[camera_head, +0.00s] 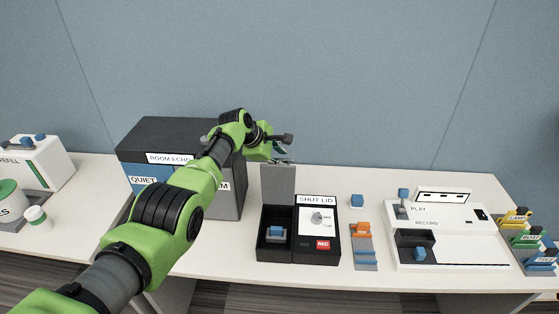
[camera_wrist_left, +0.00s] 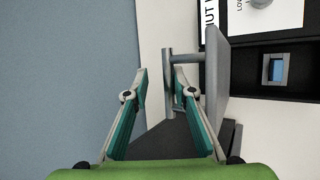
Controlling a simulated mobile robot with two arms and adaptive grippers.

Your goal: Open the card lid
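The card lid (camera_head: 279,182) is a flat grey panel standing upright at the back of a black box (camera_head: 275,255). The lid (camera_wrist_left: 216,80) also shows in the left wrist view, with a grey bar handle (camera_wrist_left: 168,82) on its side. My left gripper (camera_head: 287,150) is at the lid's top edge. In the left wrist view the left gripper's (camera_wrist_left: 160,72) fingers are apart, with the handle bar between them, nearer the right finger. I cannot tell whether that finger touches it. A blue block (camera_head: 276,233) lies in the box's open compartment. My right gripper is not in view.
A panel labelled SHUT LID (camera_head: 317,219) with a red REC label adjoins the compartment. A dark ROOM ECHO box (camera_head: 181,136) stands behind my left arm. An orange item (camera_head: 361,229) and a white PLAY/RECORD unit (camera_head: 457,236) stand to the right.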

